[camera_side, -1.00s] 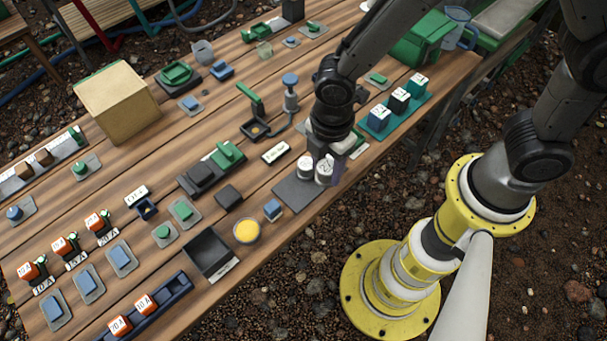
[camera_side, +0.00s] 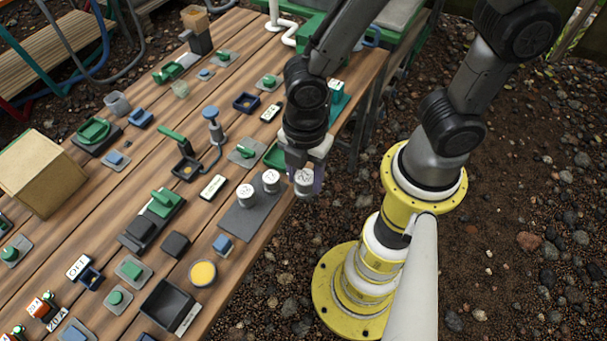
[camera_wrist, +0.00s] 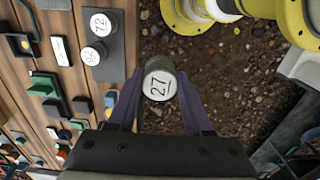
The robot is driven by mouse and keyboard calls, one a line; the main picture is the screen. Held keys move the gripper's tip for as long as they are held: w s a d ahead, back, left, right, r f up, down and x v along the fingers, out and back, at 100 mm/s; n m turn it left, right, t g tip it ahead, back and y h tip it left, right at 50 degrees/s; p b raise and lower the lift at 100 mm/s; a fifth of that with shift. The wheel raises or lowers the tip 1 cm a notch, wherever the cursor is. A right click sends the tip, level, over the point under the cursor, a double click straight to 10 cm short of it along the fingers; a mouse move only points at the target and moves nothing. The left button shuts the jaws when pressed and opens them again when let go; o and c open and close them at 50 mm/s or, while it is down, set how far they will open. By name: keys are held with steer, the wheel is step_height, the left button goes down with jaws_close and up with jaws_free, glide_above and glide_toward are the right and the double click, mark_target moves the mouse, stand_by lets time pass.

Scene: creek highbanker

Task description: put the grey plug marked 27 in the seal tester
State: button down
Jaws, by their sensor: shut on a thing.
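The grey plug marked 27 (camera_wrist: 159,82), with a white numbered top, is between the fingers of my gripper (camera_wrist: 158,100). My gripper (camera_side: 304,178) is shut on it, and the plug (camera_side: 304,183) is held upright in the air by the table's right edge. In the wrist view there is gravel behind it. Two similar white-topped plugs stand on a dark grey mat (camera_side: 240,222): one nearer the left (camera_side: 245,194), one nearer my gripper (camera_side: 271,180). A dark square socket with a yellowish ring (camera_side: 186,169), a green lever and a hosed blue-topped pump (camera_side: 213,124) may be the seal tester; its label is unreadable.
A black open tray (camera_side: 168,306), a yellow round pot (camera_side: 203,273) and a small blue block (camera_side: 223,244) lie near the front edge. A green-handled black device (camera_side: 150,225) stands left of the mat. A cardboard-coloured box (camera_side: 38,172) is far left.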

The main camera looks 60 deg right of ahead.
steer(key=shift+r, duration=0.2)
steer(key=w+a+r+n, duration=0.15)
steer(key=w+a, duration=0.25)
steer(key=w, duration=0.5)
steer(key=w+a+r, duration=0.2)
steer(key=w+a, duration=0.1)
steer(key=w, duration=0.6)
steer(key=w+f, duration=0.2)
steer(key=w, duration=1)
steer(key=shift+m, duration=0.85)
steer(key=shift+w+d+f, duration=0.55)
steer(key=shift+d+f, duration=0.25)
steer(key=shift+f, duration=0.95)
steer(key=shift+w+d+f, duration=0.6)
steer(key=shift+d+f, duration=0.15)
steer(key=shift+f, duration=1)
steer(key=shift+w+d+f, duration=0.55)
steer(key=shift+d+f, duration=0.25)
steer(key=shift+f, duration=0.95)
steer(key=shift+f, duration=0.3)
steer(key=shift+f, duration=0.45)
steer(key=shift+f, duration=0.2)
